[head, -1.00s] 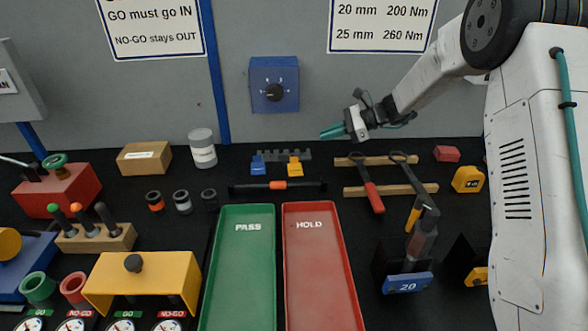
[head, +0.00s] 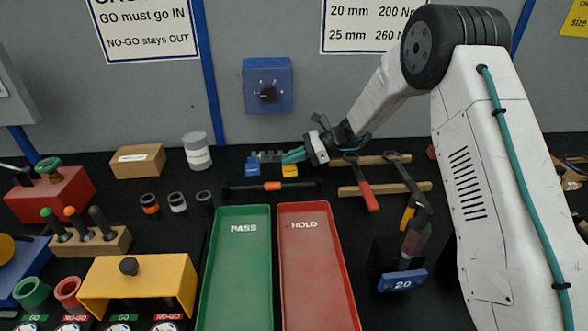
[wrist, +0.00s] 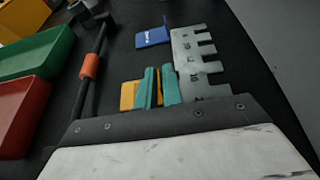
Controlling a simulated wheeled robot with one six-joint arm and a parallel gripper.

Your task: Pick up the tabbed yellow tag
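The yellow tag (head: 290,171) lies at the right end of a grey notched rack (head: 270,155), with a blue tag (head: 252,169) to its left. In the wrist view the yellow tag (wrist: 128,96) shows beside and between my teal fingertips, which hide much of it. The blue tag (wrist: 152,37) and the grey notched plate (wrist: 193,50) lie beyond. My gripper (head: 292,155) is just above and behind the yellow tag in the head view. In the wrist view my gripper (wrist: 158,87) is open with a narrow gap. I cannot tell whether it touches the tag.
A black bar with an orange collar (head: 272,186) lies in front of the rack. The green PASS tray (head: 236,270) and red HOLD tray (head: 318,270) are nearer. Tools on wooden strips (head: 385,187) lie to the right.

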